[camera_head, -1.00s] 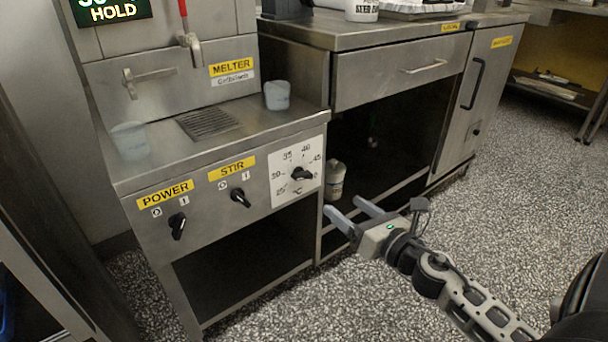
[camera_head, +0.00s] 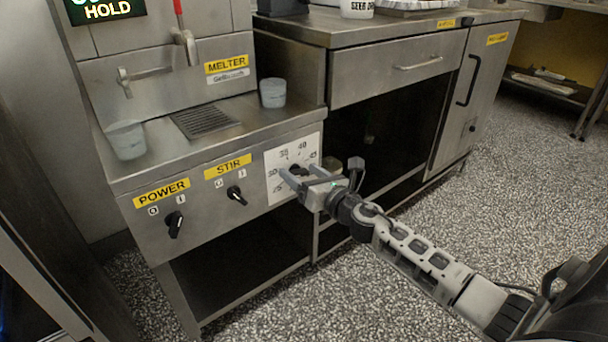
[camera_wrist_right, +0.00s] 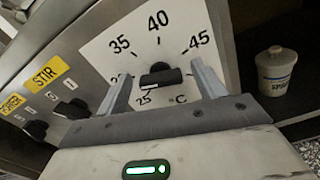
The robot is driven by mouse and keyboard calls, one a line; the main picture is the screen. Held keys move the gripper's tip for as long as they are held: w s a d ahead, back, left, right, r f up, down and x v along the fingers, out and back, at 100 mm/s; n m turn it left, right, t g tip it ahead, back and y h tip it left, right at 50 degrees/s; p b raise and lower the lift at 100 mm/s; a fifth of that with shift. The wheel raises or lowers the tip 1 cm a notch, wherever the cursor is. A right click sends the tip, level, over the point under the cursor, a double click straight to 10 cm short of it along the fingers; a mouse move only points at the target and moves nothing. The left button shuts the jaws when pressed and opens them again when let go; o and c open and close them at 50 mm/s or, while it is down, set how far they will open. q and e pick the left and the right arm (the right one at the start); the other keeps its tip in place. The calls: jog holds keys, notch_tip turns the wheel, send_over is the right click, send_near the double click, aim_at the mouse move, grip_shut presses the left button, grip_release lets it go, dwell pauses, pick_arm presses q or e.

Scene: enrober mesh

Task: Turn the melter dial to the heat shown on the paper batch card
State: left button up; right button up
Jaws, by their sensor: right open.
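The melter dial is a black knob (camera_wrist_right: 160,75) on a white scale plate (camera_wrist_right: 112,48) marked in °C, with 35, 40 and 45 readable in the right wrist view. Its exact pointer setting I cannot tell. In the head view the scale plate (camera_head: 279,157) is partly covered by my right gripper (camera_head: 302,176). My right gripper (camera_wrist_right: 161,70) is open, its fingers on either side of the knob in the wrist view; contact cannot be told. I cannot make out the paper batch card. My left gripper is out of view.
The POWER switch (camera_head: 174,224) and STIR switch (camera_head: 236,195) sit left of the dial on the same steel panel. Two cups, one left (camera_head: 126,140) and one right (camera_head: 272,93), stand on the melter ledge. A white pot (camera_wrist_right: 276,70) is in the shelf space.

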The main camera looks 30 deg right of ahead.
jog(key=c, duration=1)
